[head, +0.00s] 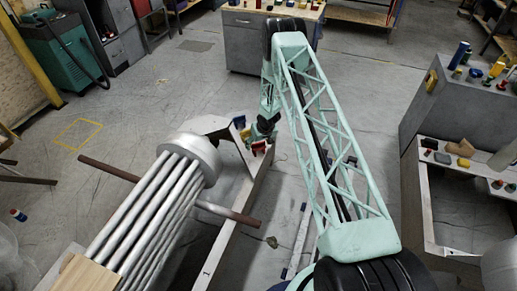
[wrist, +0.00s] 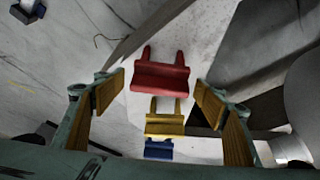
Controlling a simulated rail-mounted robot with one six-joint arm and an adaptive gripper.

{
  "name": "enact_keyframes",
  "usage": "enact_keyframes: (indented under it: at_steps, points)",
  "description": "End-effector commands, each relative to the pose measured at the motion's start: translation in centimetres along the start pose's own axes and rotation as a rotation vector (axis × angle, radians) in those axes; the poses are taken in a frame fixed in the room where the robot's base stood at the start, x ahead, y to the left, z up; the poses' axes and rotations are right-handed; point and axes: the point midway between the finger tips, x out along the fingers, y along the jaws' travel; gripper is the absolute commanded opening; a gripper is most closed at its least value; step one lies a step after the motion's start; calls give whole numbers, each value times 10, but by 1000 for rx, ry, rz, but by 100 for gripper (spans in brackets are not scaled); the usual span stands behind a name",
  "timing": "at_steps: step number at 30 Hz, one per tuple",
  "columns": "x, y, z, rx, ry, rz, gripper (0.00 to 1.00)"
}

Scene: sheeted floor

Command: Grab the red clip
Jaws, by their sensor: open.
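The red clip (wrist: 160,76) shows in the wrist view as a red block with two prongs pointing up the picture. My gripper (wrist: 160,88) is open, with one wood-coloured finger pad to each side of the red clip and gaps on both sides. Whether the clip lies at fingertip depth I cannot tell. A yellow clip (wrist: 164,124) and a blue clip (wrist: 158,150) sit below it in the picture. In the head view my gripper (head: 263,130) is low beside the grey frame, and the red clip (head: 260,147) shows small and partly hidden next to it.
A bundle of metal tubes (head: 150,215) with a round end and a brown rod (head: 230,214) lie left of my arm. A grey frame beam (head: 237,225) runs along the clips. A bench (head: 460,165) with small items stands at right. Open floor (head: 190,90) lies beyond.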

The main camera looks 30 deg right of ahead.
Motion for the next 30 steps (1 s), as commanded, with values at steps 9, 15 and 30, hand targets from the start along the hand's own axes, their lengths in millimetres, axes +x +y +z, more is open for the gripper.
enact_keyframes:
  at_steps: [9, 15, 30]
  points:
    - [0, 0, 0, 0, 0, 0, 47]
    - [0, 0, 0, 0, 0, 0, 37]
    - [-11, 0, -5, 1, 0, 0, 37]
